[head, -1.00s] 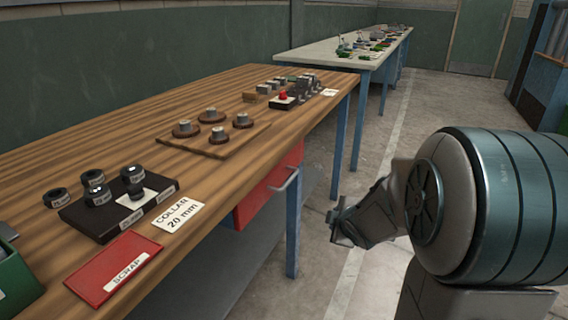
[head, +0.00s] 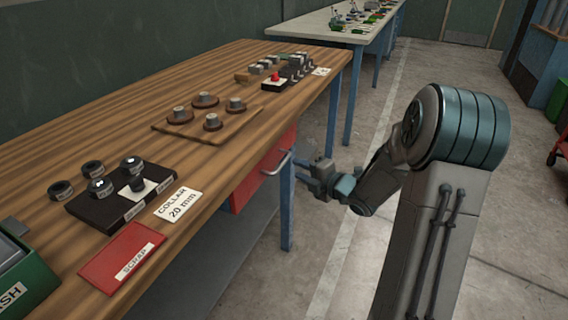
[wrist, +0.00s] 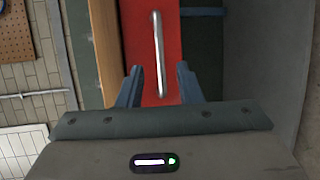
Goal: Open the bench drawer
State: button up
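The bench drawer (head: 262,172) has a red front under the wooden bench top and looks closed. Its silver bar handle (head: 279,164) is on the front. In the wrist view the red drawer front (wrist: 176,80) fills the upper middle, with the handle (wrist: 159,52) running lengthwise between the finger lines. My gripper (head: 308,172) is just right of the handle in the head view. In the wrist view my gripper (wrist: 158,82) shows two fingers apart, one on each side of the handle's near end. Whether the fingers reach the handle's depth is unclear.
A blue bench leg (head: 288,215) stands close below my gripper. The floor to the right is open.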

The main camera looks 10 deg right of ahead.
aim_at(284, 161)
jog(key=x, duration=0.8)
jog(key=shift+s, duration=0.1)
grip_shut()
